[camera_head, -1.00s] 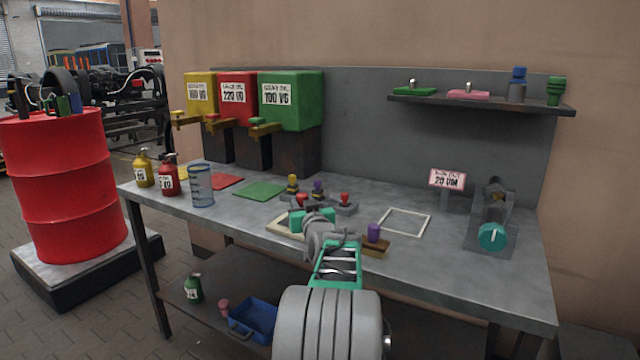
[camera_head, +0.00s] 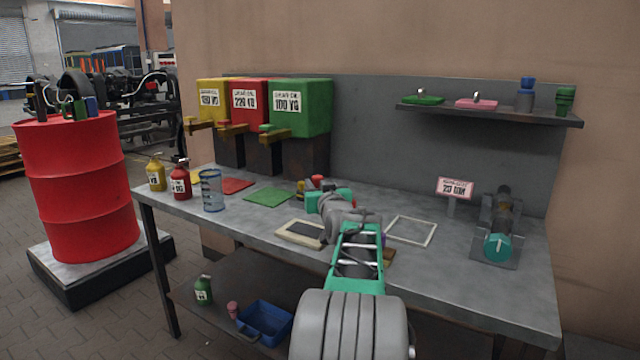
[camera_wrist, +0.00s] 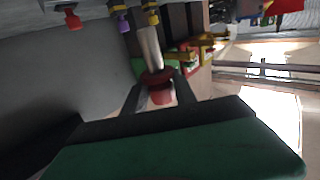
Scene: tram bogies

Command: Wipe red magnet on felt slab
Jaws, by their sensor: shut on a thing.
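The red magnet (camera_wrist: 160,92) shows between the fingertips of my gripper (camera_wrist: 160,88) in the wrist view. My gripper is shut on it. In the head view, a red top (camera_head: 317,179) shows just beyond my gripper (camera_head: 322,192), over the back middle of the bench. The felt slab (camera_head: 299,242), a dark pad in a cream frame, lies on the bench left of my wrist and nearer the front. The magnet is apart from it in the picture. My arm hides part of the bench and the slab's right side.
A second red knob (camera_wrist: 72,20), a purple knob (camera_wrist: 122,22) and a yellow one show in the wrist view. A white square outline (camera_head: 411,231) and a teal-knobbed device (camera_head: 497,246) are right.

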